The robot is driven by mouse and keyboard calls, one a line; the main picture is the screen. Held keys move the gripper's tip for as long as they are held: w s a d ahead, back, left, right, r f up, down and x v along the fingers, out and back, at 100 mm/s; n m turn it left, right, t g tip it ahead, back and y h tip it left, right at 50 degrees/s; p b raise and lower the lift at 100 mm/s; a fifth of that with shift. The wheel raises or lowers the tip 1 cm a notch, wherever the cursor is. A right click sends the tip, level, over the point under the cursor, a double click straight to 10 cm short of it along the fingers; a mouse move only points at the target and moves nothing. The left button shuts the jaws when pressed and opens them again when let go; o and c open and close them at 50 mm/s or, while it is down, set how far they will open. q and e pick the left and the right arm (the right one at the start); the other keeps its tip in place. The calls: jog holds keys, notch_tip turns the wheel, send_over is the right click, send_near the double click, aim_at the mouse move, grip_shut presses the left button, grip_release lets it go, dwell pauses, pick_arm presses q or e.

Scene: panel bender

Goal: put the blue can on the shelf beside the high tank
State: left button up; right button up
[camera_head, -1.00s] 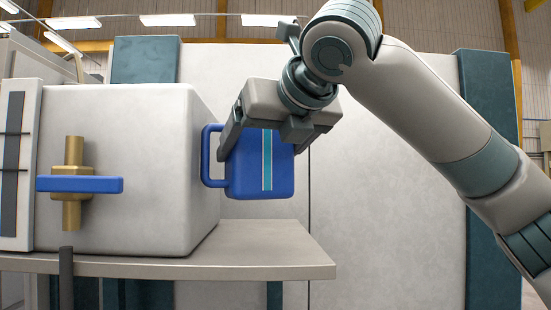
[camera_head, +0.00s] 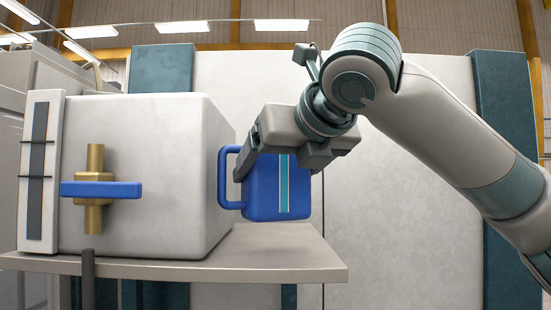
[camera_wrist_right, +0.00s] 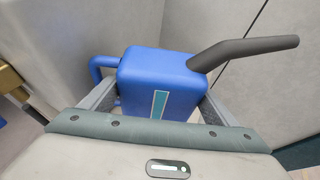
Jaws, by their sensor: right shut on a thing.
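The blue can (camera_head: 262,190) has a blue loop handle on its left and a pale teal stripe. My right gripper (camera_head: 278,166) is shut on its upper part from above and holds it upright. In the right wrist view the can (camera_wrist_right: 150,66) sits between the two fingers, with a dark spout pointing right. The high tank (camera_head: 150,125) is the big off-white box on the left; the can's handle overlaps its right edge in the head view. The shelf (camera_head: 285,257) is below; the can's bottom is near its back edge, and contact cannot be told. My left gripper is out of view.
A brass valve with a blue lever (camera_head: 100,190) and a sight gauge (camera_head: 38,170) are on the tank's front. The shelf to the right of the tank looks bare. A pale panel wall (camera_head: 400,235) stands behind, with a teal post (camera_head: 505,110) at right.

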aim_at(284, 193)
notch_tip(284, 193, down, 2)
jog(key=shift+w+f, duration=0.15)
jog(key=shift+f, duration=0.7)
jog(key=shift+f, duration=0.6)
jog(key=o, duration=1.4)
jog(key=shift+s+b, duration=0.25)
jog(key=shift+b, duration=0.15)
jog(key=shift+s+d+r+b, duration=0.25)
jog(key=shift+s+b, duration=0.15)
jog(key=shift+s, duration=0.1)
jog(key=shift+b+v, duration=3)
jog(key=shift+v, duration=5)
